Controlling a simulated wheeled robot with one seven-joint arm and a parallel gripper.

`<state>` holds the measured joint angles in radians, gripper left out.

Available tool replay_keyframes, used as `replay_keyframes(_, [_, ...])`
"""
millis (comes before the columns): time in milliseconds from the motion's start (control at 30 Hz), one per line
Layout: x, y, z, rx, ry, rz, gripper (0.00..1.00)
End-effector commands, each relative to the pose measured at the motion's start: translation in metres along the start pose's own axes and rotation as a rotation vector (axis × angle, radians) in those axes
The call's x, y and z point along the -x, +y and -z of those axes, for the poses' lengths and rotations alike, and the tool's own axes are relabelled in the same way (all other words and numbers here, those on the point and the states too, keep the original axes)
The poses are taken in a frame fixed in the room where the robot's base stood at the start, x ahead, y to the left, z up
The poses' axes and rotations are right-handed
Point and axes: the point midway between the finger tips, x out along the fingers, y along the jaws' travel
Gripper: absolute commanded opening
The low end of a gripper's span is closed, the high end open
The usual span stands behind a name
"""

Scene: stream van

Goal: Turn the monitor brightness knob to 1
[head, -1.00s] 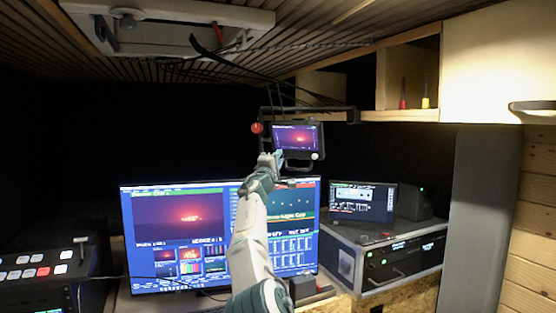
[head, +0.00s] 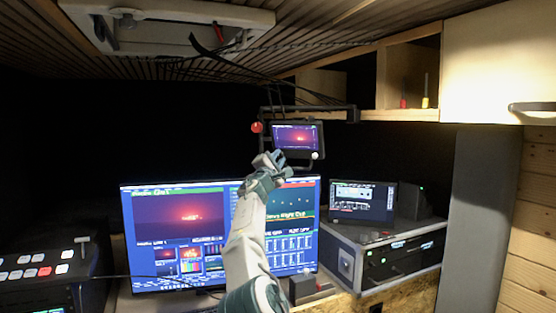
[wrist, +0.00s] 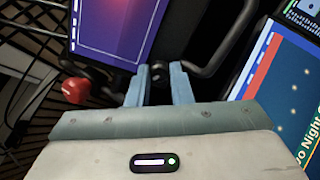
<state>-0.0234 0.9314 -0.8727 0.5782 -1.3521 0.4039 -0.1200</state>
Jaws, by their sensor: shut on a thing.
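The small monitor (head: 297,136) hangs in a dark frame under the shelf, its screen showing a red and purple picture. In the wrist view its screen (wrist: 112,28) is tilted at the top left. My gripper (head: 272,158) is at the monitor's lower left edge. In the wrist view my gripper (wrist: 159,78) has its two fingers closed on a small dark knob (wrist: 160,69) just below the screen's corner. The knob's marks and its setting cannot be read, and my gripper hides it in the head view.
A red ball-shaped part (head: 257,127) is left of the monitor and shows near the fingers in the wrist view (wrist: 75,90). Dark frame bars (wrist: 228,50) run close to the right finger. A large screen (head: 180,225) stands below, with a laptop-like display (head: 362,202) at right.

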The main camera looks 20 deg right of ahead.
Motion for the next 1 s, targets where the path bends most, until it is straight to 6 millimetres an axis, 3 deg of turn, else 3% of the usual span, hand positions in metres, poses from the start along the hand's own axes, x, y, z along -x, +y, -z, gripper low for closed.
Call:
replay_keyframes(267, [0.000, -0.001, 0.001, 0.002, 0.001, 0.001, 0.00])
replay_keyframes(300, [0.000, -0.001, 0.001, 0.001, 0.001, 0.001, 0.28])
replay_keyframes(367, [0.000, -0.001, 0.001, 0.001, 0.001, 0.001, 0.41])
replay_keyframes(733, [0.003, -0.001, 0.001, 0.000, 0.000, 0.000, 0.41])
replay_keyframes(1000, [0.025, -0.004, 0.004, -0.001, 0.001, -0.001, 0.41])
